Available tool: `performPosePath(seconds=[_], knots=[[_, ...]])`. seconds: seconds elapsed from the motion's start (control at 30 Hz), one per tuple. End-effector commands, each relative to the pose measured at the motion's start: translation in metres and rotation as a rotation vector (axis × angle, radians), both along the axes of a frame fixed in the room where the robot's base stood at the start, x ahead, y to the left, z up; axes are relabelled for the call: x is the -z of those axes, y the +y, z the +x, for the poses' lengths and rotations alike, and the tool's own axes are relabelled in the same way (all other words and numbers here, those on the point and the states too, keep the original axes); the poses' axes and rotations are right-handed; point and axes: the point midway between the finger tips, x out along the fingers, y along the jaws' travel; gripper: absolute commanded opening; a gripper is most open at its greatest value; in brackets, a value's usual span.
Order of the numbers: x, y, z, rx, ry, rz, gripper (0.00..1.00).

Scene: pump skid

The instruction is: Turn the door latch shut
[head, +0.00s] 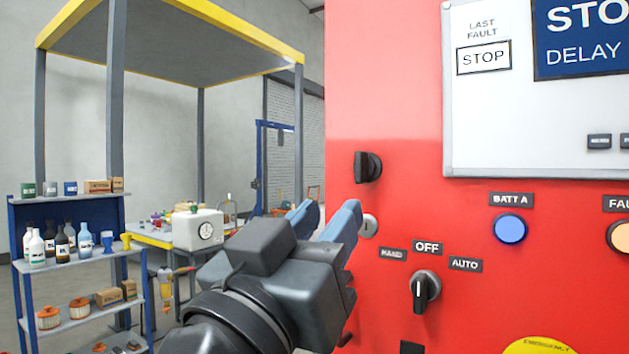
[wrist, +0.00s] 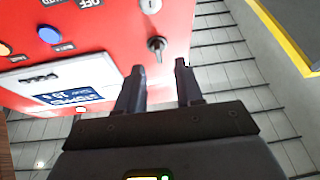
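The door latch is a small black turn knob (head: 367,167) near the left edge of the red cabinet door (head: 390,95); its grip looks roughly upright in the head view. It also shows in the wrist view, where the latch (wrist: 157,45) appears just beyond the fingertips, in line with the gap between them. My gripper (head: 328,213) is open and empty, below and slightly left of the latch in the head view. In the wrist view the two fingers of my gripper (wrist: 160,67) stand apart with nothing between them. The fingers look clear of the latch.
A round keyed lock (head: 368,226) sits below the latch. The HAND-OFF-AUTO switch (head: 425,290), a blue lamp (head: 511,229) and a white display panel (head: 480,120) are to the right. A shelf of bottles (head: 70,200) and a workbench stand left; open floor lies beside the cabinet.

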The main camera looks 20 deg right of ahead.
Motion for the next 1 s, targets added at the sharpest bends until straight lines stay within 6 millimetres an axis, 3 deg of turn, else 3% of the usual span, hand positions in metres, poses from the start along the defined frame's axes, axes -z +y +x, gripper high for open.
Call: performPosePath(seconds=[0.23, 0.7, 1.0], knots=[[-0.021, -0.004, -0.008, 0.044, -0.049, 0.047, 0.36], [-0.046, -0.052, 0.025, 0.043, -0.047, 0.045, 0.36], [-0.048, -0.060, 0.031, 0.040, -0.047, 0.045, 0.36]])
